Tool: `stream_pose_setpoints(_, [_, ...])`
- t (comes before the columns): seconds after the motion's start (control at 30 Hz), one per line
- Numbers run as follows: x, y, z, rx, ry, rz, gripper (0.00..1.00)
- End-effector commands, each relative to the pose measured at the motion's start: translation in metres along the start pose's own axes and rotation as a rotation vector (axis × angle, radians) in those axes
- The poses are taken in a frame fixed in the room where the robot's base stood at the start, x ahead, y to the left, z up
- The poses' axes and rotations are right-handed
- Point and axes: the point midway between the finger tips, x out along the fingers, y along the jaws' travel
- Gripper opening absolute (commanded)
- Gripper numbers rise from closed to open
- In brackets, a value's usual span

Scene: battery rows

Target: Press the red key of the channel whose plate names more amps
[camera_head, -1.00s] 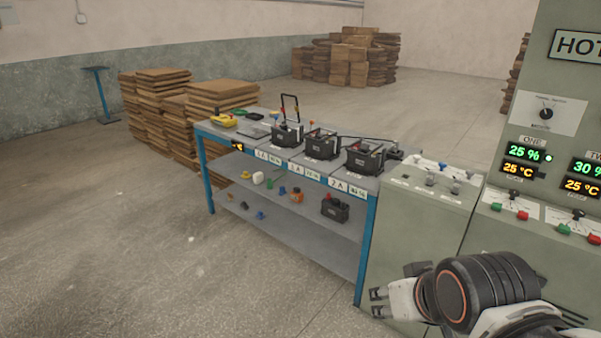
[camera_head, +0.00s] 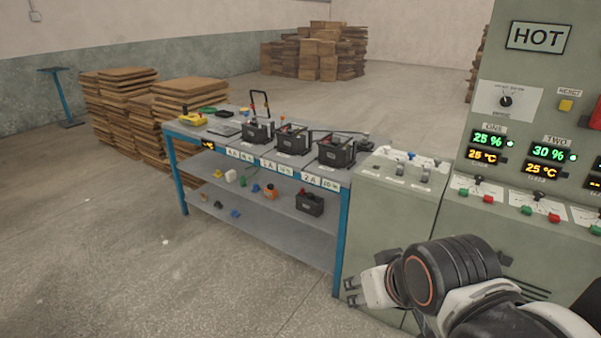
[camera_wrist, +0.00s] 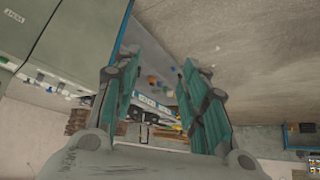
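The grey-green panel (camera_head: 475,150) stands at the right. Its channel ONE reads 25 % and 25 °C, with a green key (camera_head: 463,191) and a red key (camera_head: 488,199) below. Channel TWO reads 30 % and 25 °C, with a green key (camera_head: 526,210) and a red key (camera_head: 553,218). A further channel is cut off at the right edge. Small plates on the bench edge include one reading 2 A (camera_head: 311,180) and one seeming to read 1 A (camera_head: 267,163); the left one (camera_head: 233,153) is unclear. My gripper (camera_head: 351,291) is low before the cabinet, empty; its fingers are apart in the wrist view (camera_wrist: 160,95).
The blue-legged bench (camera_head: 342,235) holds several black batteries (camera_head: 337,152) on top and small items below. A lower cabinet (camera_head: 385,215) stands between bench and panel. Stacked boards (camera_head: 115,115) are behind. The floor at left is free.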

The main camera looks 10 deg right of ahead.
Motion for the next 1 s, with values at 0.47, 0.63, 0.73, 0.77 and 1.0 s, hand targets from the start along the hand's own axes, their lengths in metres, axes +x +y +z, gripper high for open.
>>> stream_pose_setpoints(0.47, [0.0000,0.0000,0.0000,0.000,0.000,0.000,0.00])
stream_pose_setpoints(0.63, [0.0000,0.0000,0.0000,0.000,0.000,0.000,0.00])
stream_pose_setpoints(0.73, [0.0000,0.0000,0.0000,0.000,0.000,0.000,0.00])
stream_pose_setpoints(0.77, [0.0000,0.0000,0.0000,0.000,0.000,0.000,0.00])
stream_pose_setpoints(1.0, [0.0000,0.0000,0.0000,0.000,0.000,0.000,0.00])
